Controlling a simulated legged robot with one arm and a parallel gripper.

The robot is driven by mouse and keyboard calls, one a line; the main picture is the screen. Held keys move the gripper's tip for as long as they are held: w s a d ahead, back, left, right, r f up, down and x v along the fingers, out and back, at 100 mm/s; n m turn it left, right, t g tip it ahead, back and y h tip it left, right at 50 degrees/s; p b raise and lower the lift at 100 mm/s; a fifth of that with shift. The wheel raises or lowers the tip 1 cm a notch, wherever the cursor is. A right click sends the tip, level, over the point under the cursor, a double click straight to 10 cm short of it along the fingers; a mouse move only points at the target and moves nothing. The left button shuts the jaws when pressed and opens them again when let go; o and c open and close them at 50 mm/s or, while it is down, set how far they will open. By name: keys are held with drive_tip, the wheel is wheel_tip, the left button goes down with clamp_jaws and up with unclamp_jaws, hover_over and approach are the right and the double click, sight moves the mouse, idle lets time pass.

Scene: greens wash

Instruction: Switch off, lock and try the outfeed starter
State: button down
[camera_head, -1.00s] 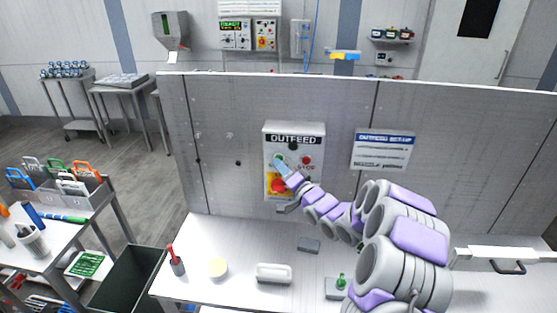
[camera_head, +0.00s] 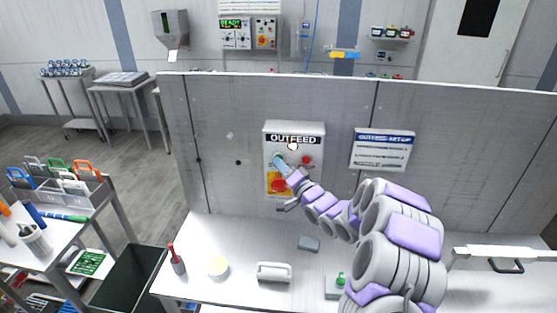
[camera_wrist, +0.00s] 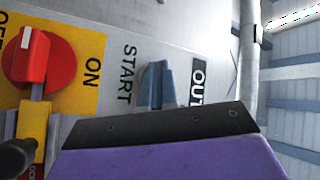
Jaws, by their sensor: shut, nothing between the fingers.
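The OUTFEED starter box (camera_head: 314,133) hangs on the grey panel. Its red rotary switch (camera_head: 278,185) sits on a yellow plate; in the wrist view the red knob (camera_wrist: 38,62) has its white mark toward the picture top, off the ON word. A yellow block (camera_wrist: 33,120) sits beside the knob; I cannot tell if it is a padlock. The red STOP button (camera_head: 306,160) is clear. A small lamp (camera_head: 293,146) under the OUTFEED label glows orange-white.
A white set-up sign (camera_head: 382,149) hangs right of the box. A dark bin (camera_head: 130,280) stands at left.

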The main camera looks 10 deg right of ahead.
drive_tip(key=shift+s, duration=0.1)
drive_tip(key=shift+s+a, duration=0.3)
drive_tip(key=shift+s, duration=0.4)
drive_tip(key=shift+s, duration=0.1)
drive_tip(key=shift+s+a+b, duration=0.2)
drive_tip(key=shift+s+a, duration=0.05)
drive_tip(key=shift+s, duration=0.5)
drive_tip(key=shift+s+a+b, duration=0.25)
drive_tip(key=shift+s, duration=0.55)
drive_tip(key=shift+s+a+b, duration=0.2)
drive_tip(key=shift+s+a, duration=0.05)
drive_tip(key=shift+s, duration=0.5)
